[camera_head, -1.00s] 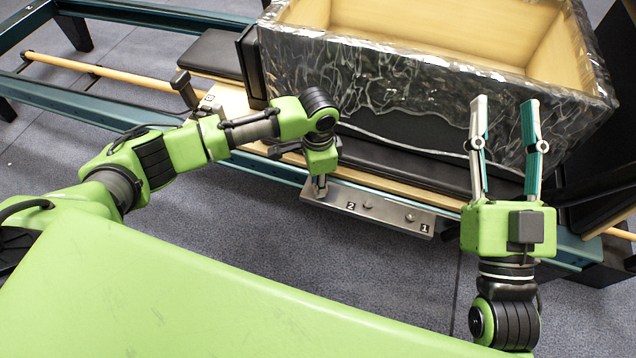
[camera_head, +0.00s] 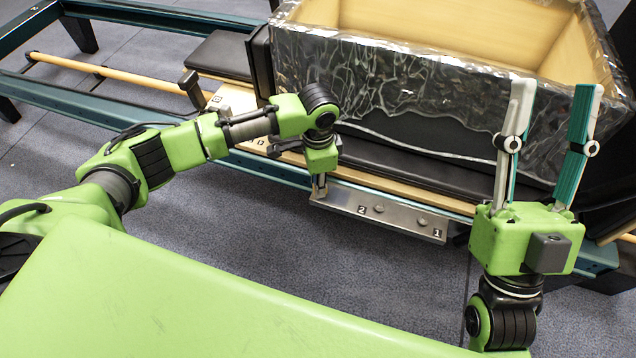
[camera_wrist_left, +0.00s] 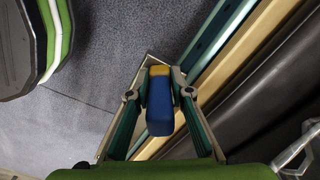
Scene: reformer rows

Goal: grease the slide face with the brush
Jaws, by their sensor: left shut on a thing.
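A block-like blue piece with a yellow end (camera_wrist_left: 160,105), which looks like the brush, is between the fingers of my left gripper (camera_wrist_left: 160,75) in the left wrist view. My left gripper is shut on it. Its bristles do not show. In the head view my left gripper (camera_head: 320,188) is mostly hidden under its own wrist, at the left end of a silver metal strip (camera_head: 395,216) marked 1 and 2. I cannot tell whether it touches the strip, or which surface is the slide face. My right gripper (camera_head: 555,90) is open and empty, pointing up in front of the box.
A large box (camera_head: 400,75) with marbled dark sides and a tan inside stands on the reformer. A teal frame rail (camera_head: 100,118) and a wooden bar (camera_head: 110,73) run to the left. Grey floor lies clear in front.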

